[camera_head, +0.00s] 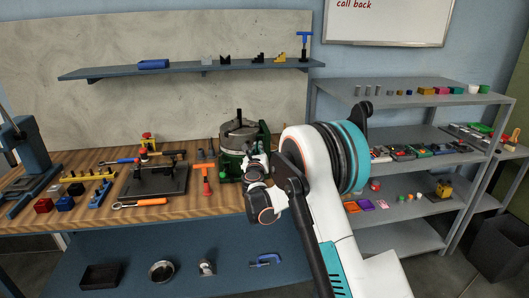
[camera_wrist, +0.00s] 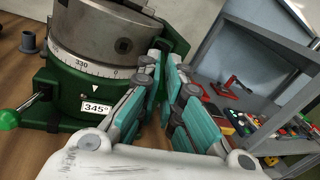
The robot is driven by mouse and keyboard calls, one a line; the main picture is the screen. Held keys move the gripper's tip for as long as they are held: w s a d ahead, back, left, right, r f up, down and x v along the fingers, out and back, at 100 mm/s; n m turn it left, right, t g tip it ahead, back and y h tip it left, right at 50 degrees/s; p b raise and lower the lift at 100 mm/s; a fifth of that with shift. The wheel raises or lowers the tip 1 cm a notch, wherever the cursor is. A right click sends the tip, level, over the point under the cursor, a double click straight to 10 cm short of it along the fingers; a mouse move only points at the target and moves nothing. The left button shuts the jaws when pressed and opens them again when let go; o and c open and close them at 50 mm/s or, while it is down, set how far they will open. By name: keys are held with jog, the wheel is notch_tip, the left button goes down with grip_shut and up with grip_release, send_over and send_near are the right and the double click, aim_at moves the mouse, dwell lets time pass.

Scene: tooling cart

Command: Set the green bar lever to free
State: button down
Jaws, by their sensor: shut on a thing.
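A green rotary table (camera_head: 230,163) with a grey round top stands on the wooden bench. In the wrist view its green base (camera_wrist: 72,92) carries a degree dial and a label reading 345°. The green bar lever (camera_wrist: 176,42) is an upright flat bar at the right side of this base; it also shows in the head view (camera_head: 264,134). My gripper (camera_wrist: 164,88) is shut on the bar lever, its teal-padded fingers hiding the bar's lower part. In the head view my gripper (camera_head: 254,164) is beside the table's right side, partly hidden by my wrist.
A lever with a green ball knob (camera_wrist: 9,119) sticks out left of the base. A grey shelf rack (camera_head: 400,97) stands at the right.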

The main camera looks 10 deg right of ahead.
jog(key=shift+w+a+m+g+h, duration=0.15)
jog(key=shift+a+m+g+h, duration=0.3)
jog(key=shift+h, duration=0.4)
jog(key=shift+w+a+m+g+h, duration=0.25)
jog(key=shift+a+m+h, duration=0.2)
jog(key=shift+m+h, duration=0.35)
jog(key=shift+w+a+m+g+h, duration=0.1)
jog(key=shift+a+m+g+h, duration=0.35)
jog(key=shift+h, duration=0.5)
jog(key=c, duration=1.8)
grip_release()
jog(key=shift+o, duration=0.4)
jog(key=shift+o, duration=0.2)
jog(key=shift+w+a, duration=0.1)
jog(key=shift+w, duration=0.05)
jog(key=v, duration=1.2)
jog(key=shift+f, duration=0.2)
